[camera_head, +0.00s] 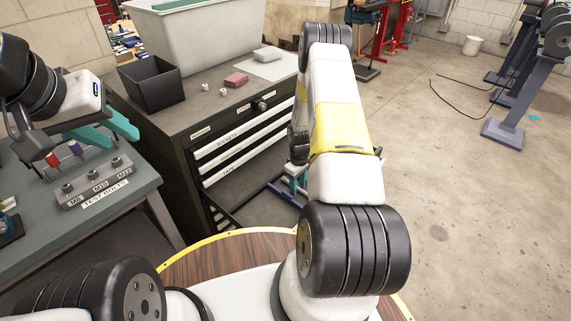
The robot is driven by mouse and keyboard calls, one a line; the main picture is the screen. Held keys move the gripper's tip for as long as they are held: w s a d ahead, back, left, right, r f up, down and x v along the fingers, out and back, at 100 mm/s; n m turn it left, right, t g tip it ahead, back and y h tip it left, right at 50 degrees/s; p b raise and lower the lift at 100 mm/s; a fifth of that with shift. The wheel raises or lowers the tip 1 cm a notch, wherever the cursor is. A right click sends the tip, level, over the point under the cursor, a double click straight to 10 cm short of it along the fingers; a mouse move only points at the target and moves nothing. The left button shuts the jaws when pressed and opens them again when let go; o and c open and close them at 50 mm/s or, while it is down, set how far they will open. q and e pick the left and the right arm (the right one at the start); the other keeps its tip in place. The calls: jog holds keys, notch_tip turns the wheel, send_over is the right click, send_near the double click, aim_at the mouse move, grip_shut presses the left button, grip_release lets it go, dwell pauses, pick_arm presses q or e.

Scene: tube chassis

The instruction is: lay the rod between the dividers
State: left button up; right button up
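I cannot make out a rod or any dividers in this view. My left gripper (124,140) has teal fingers that stand apart with nothing seen between them. It hangs above the grey workbench at the left, over the back of the test bolts block (98,183). My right gripper (297,178) is mostly hidden behind my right arm, low in front of the drawer cabinet. Only bits of its teal fingers show, so its opening and any held thing are hidden. The dark cabinet (178,128) has several labelled white drawer fronts (238,138).
On the cabinet stand a black open bin (152,82), a large grey tub (200,40), a red block (235,79) and small pale pieces. Red and purple handled pieces stand by the bolt block. Blue-grey stands (510,110) are at the far right.

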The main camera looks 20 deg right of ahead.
jog(key=shift+r, duration=0.15)
notch_tip(320, 180, up, 8)
jog(key=shift+f, duration=0.2)
dwell(0.7)
jog(key=s+a+r+m+t, duration=0.2)
jog(key=a+r, duration=0.1)
jog(key=r, duration=1.2)
jog(key=s+a+r+m+t, duration=0.1)
jog(key=s+a+r, duration=0.15)
jog(key=r, duration=1.15)
jog(key=s+a+r+m+t+y, duration=0.1)
jog(key=s+a+r, duration=0.3)
jog(key=s+r, duration=0.3)
jog(key=s+a+r+m+t+y, duration=0.1)
jog(key=s+a+r, duration=0.3)
jog(key=s, duration=0.9)
notch_tip(320, 180, up, 4)
jog(key=shift+s+f+m+t, duration=0.25)
jog(key=shift+s+m+t, duration=0.05)
jog(key=shift+t, duration=0.3)
